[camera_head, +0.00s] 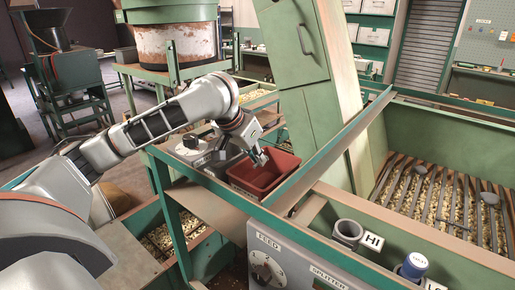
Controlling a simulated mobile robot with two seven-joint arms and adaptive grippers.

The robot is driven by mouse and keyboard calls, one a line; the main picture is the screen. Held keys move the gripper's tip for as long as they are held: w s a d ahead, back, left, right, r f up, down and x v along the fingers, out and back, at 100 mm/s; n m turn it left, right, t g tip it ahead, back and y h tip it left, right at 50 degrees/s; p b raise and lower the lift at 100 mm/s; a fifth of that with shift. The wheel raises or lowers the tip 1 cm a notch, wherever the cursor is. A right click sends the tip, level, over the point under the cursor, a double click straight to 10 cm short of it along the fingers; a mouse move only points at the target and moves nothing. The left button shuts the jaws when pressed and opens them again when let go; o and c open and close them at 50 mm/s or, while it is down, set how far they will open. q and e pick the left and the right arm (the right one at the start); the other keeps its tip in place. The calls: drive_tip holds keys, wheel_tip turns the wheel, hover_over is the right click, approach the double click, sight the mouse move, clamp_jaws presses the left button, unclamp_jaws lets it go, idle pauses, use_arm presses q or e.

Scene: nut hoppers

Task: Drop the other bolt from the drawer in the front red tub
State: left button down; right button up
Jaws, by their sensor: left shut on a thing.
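A red tub (277,177) sits on the green frame near the middle of the view. It is open at the top, and I cannot make out what lies inside. My left gripper (261,158) points down over the tub's far left part, at about rim height. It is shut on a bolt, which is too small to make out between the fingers. My right gripper is not in view. I cannot make out a drawer.
A green rail (335,145) runs close along the tub's right side. A leaning green cabinet (292,45) stands behind it. A control panel (290,268), a grey cup (347,232) and a blue-capped container (414,264) are in front. A hopper with bars (440,195) is at right.

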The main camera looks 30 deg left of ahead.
use_arm(q)
drive_tip(key=shift+f, duration=0.6)
drive_tip(key=c, duration=2.1)
unclamp_jaws()
drive_tip(key=v, duration=1.2)
drive_tip(key=shift+f, duration=0.1)
